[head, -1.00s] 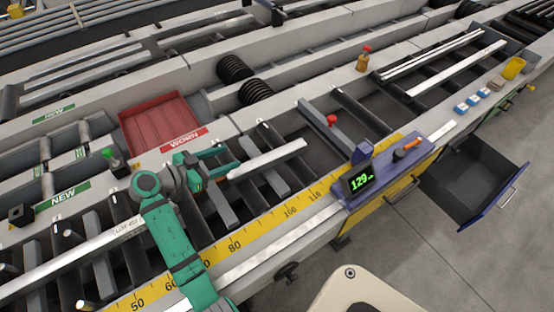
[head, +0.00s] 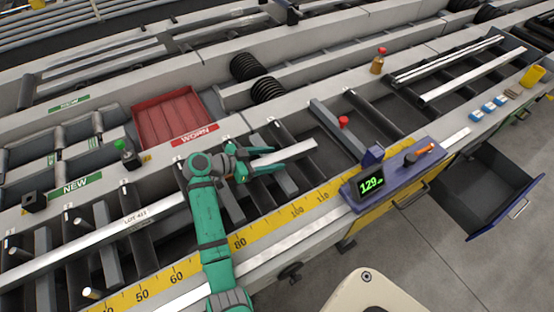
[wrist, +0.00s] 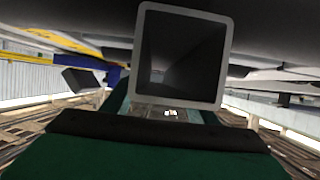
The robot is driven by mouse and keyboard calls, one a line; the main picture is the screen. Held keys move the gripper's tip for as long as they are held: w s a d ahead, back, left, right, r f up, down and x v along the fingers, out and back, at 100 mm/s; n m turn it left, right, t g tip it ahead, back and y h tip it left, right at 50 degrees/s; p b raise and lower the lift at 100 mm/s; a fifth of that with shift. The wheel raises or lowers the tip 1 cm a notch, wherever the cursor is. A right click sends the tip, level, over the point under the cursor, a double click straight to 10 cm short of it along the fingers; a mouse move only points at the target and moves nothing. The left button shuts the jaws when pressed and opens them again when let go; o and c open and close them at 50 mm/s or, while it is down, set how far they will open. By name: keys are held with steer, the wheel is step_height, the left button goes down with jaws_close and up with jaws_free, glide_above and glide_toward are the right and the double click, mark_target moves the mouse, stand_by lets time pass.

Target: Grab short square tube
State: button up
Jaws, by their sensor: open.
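The short square tube (head: 300,153) is a pale, light-grey length lying across the dark rollers of the table, just behind the yellow scale. My gripper (head: 276,159) is open at its left end, with one green finger on each side of it in the head view. The wrist view shows the tube's square, hollow end (wrist: 180,101) facing the camera, a pale rim around a dark inside. It stands just beyond the green gripper body. Whether the fingers touch the tube cannot be told.
A long bar with a lot label (head: 100,236) lies to the left on the rollers. A red tray (head: 172,118) marked WORN is behind. The blue console (head: 400,175) with a green readout stands at the front right, near an open drawer (head: 490,185).

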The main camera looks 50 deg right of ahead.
mark_target(296, 152)
steer(key=x, duration=0.2)
steer(key=shift+s+d+f, duration=0.1)
steer(key=shift+d, duration=0.15)
jaws_close()
